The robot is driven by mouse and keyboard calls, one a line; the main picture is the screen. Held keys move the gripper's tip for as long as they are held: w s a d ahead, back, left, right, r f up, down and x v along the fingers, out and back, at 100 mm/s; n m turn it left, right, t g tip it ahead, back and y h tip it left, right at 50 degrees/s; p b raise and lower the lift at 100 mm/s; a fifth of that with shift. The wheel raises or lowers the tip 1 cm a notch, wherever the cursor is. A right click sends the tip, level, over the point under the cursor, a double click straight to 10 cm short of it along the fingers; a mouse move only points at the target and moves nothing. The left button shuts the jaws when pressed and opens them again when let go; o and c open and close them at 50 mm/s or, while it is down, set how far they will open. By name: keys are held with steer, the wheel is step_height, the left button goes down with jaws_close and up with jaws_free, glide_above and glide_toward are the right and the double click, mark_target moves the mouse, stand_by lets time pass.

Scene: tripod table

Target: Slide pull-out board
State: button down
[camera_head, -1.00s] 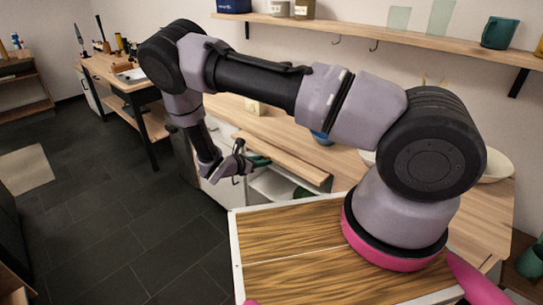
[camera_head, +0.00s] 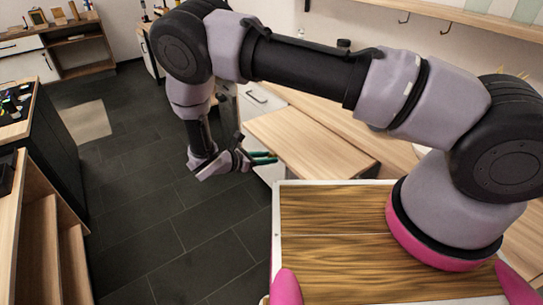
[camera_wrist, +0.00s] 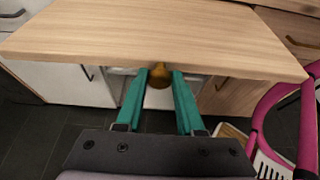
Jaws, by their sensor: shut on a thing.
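The pull-out board (camera_head: 312,146) is a light wooden panel jutting out from the counter in the head view. In the wrist view the board (camera_wrist: 155,35) spans the top, its front edge facing me. A round brass-coloured knob (camera_wrist: 160,77) sits at the middle of its front edge. My gripper (camera_wrist: 161,74) has teal fingers, one on each side of the knob, and is shut on it. In the head view my gripper (camera_head: 264,157) is at the board's left edge; the knob is hidden there.
White cabinet fronts (camera_wrist: 62,82) with dark handles stand below the board. Dark tiled floor (camera_head: 180,225) lies open to the left. A wooden shelf unit (camera_head: 40,235) and a black-sided cabinet (camera_head: 55,140) stand at the far left.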

steer(key=c, duration=0.5)
jaws_free()
steer(key=shift+c, duration=0.2)
steer(key=shift+a, duration=0.1)
steer(key=v, duration=1)
steer(key=shift+s+a, duration=0.25)
steer(key=shift+a, duration=0.05)
